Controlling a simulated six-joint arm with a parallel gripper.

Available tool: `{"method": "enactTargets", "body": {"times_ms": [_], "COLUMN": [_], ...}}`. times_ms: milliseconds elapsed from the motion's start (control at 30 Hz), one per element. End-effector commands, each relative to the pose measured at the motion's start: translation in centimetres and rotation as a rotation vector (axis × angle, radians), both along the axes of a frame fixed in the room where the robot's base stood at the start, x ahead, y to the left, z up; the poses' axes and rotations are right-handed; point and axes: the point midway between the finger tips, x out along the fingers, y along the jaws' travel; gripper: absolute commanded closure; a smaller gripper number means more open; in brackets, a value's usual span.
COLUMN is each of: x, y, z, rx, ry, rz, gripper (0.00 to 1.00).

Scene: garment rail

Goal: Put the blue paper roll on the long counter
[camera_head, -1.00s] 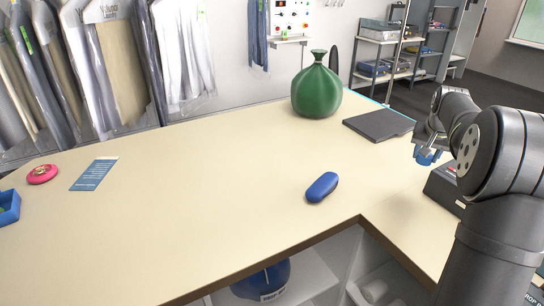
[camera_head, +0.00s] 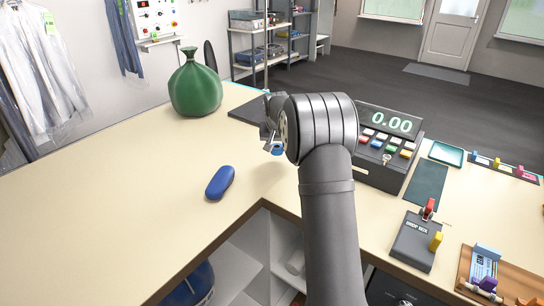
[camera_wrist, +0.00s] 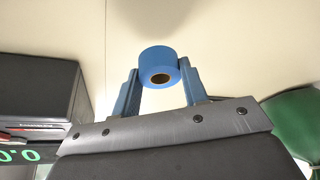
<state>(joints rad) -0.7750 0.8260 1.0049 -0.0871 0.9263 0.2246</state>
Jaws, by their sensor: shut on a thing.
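The blue paper roll (camera_wrist: 158,60) is held between the two fingers of my gripper (camera_wrist: 158,80) in the wrist view, with its hollow core facing the camera. In the head view my gripper (camera_head: 272,140) is small and partly hidden behind my own arm. A bit of the blue roll (camera_head: 277,150) shows at its lower end, over the counter's right part. The long counter (camera_head: 120,210) is cream-coloured and runs across the left and middle. Whether the roll touches the counter cannot be told.
A blue case (camera_head: 220,183) lies on the counter near its inner corner. A green sack (camera_head: 195,88) and a dark flat pad (camera_head: 250,110) are at the back. A cash register (camera_head: 385,150) stands right of my arm. The counter's left middle is clear.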

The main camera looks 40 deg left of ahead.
Motion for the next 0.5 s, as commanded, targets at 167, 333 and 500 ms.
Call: {"method": "enactTargets", "body": {"times_ms": [167, 333, 500], "x": [-0.3, -0.3, -0.3], "y": [1.4, 1.4, 1.4], "z": [-0.9, -2.5, -4.8], "rx": [0.000, -0.001, -0.001], "ry": [-0.001, 0.000, 0.001], "rz": [0.001, 0.000, -0.001], "gripper": [0.82, 0.82, 0.82]}}
